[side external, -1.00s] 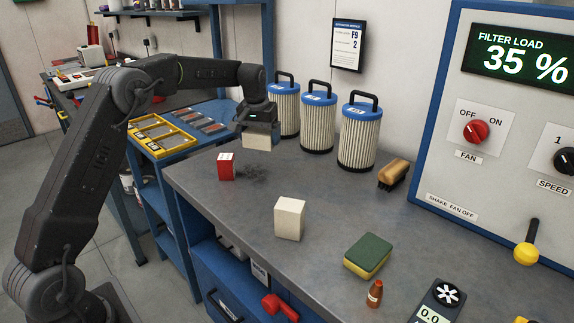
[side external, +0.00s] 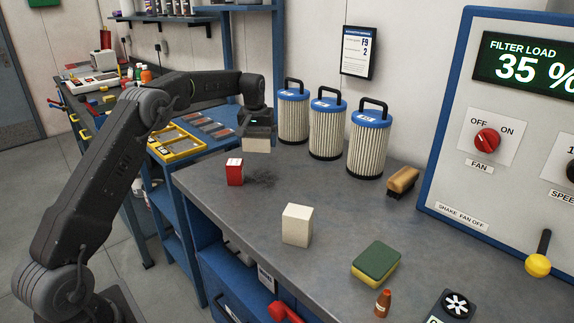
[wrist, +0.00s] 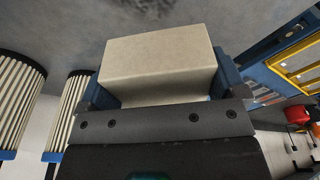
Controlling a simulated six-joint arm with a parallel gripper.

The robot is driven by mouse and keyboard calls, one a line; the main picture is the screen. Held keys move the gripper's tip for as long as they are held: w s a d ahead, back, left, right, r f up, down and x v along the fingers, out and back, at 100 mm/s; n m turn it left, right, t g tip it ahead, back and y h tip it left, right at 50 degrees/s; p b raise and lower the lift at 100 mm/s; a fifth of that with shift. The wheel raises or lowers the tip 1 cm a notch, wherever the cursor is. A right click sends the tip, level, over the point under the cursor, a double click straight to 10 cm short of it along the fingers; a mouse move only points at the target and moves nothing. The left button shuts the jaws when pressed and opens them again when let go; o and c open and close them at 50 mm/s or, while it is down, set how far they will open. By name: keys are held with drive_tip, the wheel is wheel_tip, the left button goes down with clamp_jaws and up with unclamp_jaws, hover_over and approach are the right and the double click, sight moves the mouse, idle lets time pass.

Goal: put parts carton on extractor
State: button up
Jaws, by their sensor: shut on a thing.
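My gripper (side external: 257,132) is shut on a plain beige carton (side external: 257,146) and holds it above the far left part of the bench, beyond the red box. In the wrist view the carton (wrist: 160,62) sits between the two blue finger pads of my gripper (wrist: 162,80). Its printing, if any, does not show. The extractor appears to be the blue-framed cabinet (side external: 450,170) at right, with a "FILTER LOAD 35 %" display and a red fan knob pointing to no clearly readable setting.
Dark dust lies beside the red box.

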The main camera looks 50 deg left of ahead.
hover_over(284, 172)
drive_tip(key=f, duration=0.4)
drive_tip(key=shift+s+d+f, duration=0.15)
drive_tip(key=shift+s+f, duration=0.1)
drive_tip(key=shift+f, duration=1.8)
drive_tip(key=shift+f, duration=0.15)
drive_tip(key=shift+f, duration=0.1)
drive_tip(key=o, duration=0.7)
